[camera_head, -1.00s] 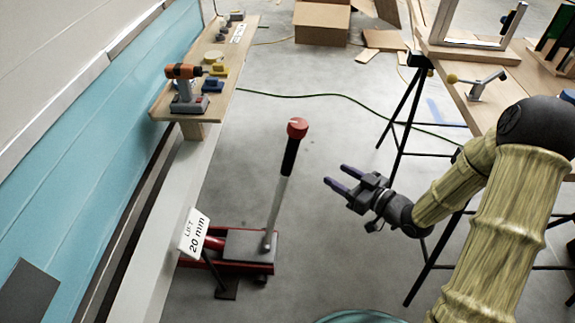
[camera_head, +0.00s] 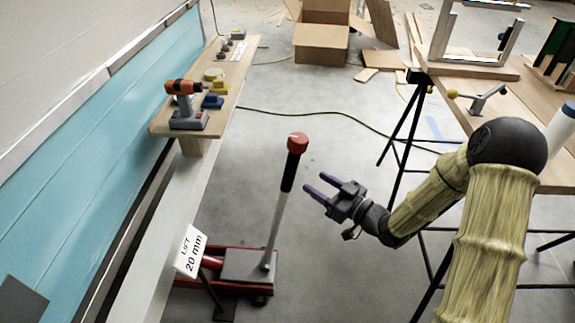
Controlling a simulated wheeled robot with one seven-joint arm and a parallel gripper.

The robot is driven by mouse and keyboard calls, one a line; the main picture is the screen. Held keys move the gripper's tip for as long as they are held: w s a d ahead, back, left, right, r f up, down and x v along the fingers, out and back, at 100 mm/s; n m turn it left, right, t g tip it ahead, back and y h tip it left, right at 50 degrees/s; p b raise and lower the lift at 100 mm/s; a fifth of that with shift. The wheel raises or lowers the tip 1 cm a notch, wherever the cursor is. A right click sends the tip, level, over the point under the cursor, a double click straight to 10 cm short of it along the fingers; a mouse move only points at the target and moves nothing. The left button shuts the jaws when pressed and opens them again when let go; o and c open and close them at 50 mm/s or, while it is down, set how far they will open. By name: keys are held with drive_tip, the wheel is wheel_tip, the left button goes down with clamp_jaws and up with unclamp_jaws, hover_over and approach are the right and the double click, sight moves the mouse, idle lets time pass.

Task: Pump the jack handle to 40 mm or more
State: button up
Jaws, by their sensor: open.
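The jack (camera_head: 240,266) is a red and grey floor jack at the lower left, beside the camper's sill. Its handle (camera_head: 280,205) stands nearly upright, tilted slightly right, with a black grip and a red knob (camera_head: 298,142) on top. A white sign (camera_head: 190,251) at the jack reads "LIFT 20 mm". My gripper (camera_head: 314,191) is open and empty, its two purple fingers pointing left toward the handle. In the picture it is just right of the black grip and lower than the knob, apart from the handle.
A wooden shelf (camera_head: 226,92) along the blue camper wall (camera_head: 90,190) holds an orange drill (camera_head: 186,103) and small items. A workbench (camera_head: 508,113) on black trestles stands at the right. A cardboard box (camera_head: 321,40) lies at the back. A green cable (camera_head: 330,115) crosses the clear floor.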

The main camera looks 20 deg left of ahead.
sight(287, 164)
drive_tip(key=b+x, duration=0.1)
drive_tip(key=x, duration=1)
drive_tip(key=shift+w+a+f, duration=0.1)
drive_tip(key=shift+w+a, duration=0.05)
drive_tip(key=shift+a, duration=0.15)
drive_tip(key=shift+d, duration=0.1)
clamp_jaws()
